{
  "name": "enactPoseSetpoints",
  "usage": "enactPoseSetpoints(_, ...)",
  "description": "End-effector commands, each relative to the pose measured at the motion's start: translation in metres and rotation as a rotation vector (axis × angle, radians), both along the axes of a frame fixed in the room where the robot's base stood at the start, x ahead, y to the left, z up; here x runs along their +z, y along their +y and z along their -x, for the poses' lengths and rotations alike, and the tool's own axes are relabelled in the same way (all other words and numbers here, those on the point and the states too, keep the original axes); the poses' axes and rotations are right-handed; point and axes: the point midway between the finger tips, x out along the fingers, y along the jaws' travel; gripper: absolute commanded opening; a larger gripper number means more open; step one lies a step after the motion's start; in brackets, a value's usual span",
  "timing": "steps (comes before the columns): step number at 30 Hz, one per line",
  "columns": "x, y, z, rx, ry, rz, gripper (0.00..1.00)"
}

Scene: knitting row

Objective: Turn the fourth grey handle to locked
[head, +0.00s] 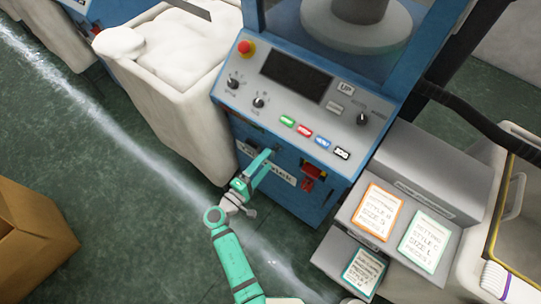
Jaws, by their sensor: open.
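My teal gripper (268,157) is at the front of the blue knitting machine (345,190), below its sloped control panel. It covers part of a white lettered label (283,177) on that front. I cannot tell whether it touches the machine. The jaws are open, and I see nothing held between them. No grey handle can be made out clearly; the front behind the gripper is partly hidden. A red and yellow switch (314,178) is on the same front, right of the gripper.
The grey panel (290,95) carries dark knobs, coloured buttons and a red emergency button (245,48). A white bin (170,100) stands left. Grey card trays (400,215) stand right. A cardboard box (30,240) is at lower left. Green floor (120,200) is clear between.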

Motion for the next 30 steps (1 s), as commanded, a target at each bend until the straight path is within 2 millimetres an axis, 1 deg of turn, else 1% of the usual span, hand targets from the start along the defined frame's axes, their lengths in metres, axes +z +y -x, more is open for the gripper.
enactPoseSetpoints(1, 0.000, 0.007, 0.008, 0.004, 0.000, 0.000, 0.82)
enactPoseSetpoints(3, 0.000, 0.014, 0.019, 0.004, 0.001, 0.001, 0.82)
enactPoseSetpoints(6, 0.000, 0.023, 0.031, 0.003, 0.000, 0.000, 0.82)
enactPoseSetpoints(12, 0.000, 0.033, 0.045, 0.001, 0.000, 0.000, 0.82)
enactPoseSetpoints(30, 0.000, 0.034, 0.046, 0.000, 0.000, 0.000, 0.82)
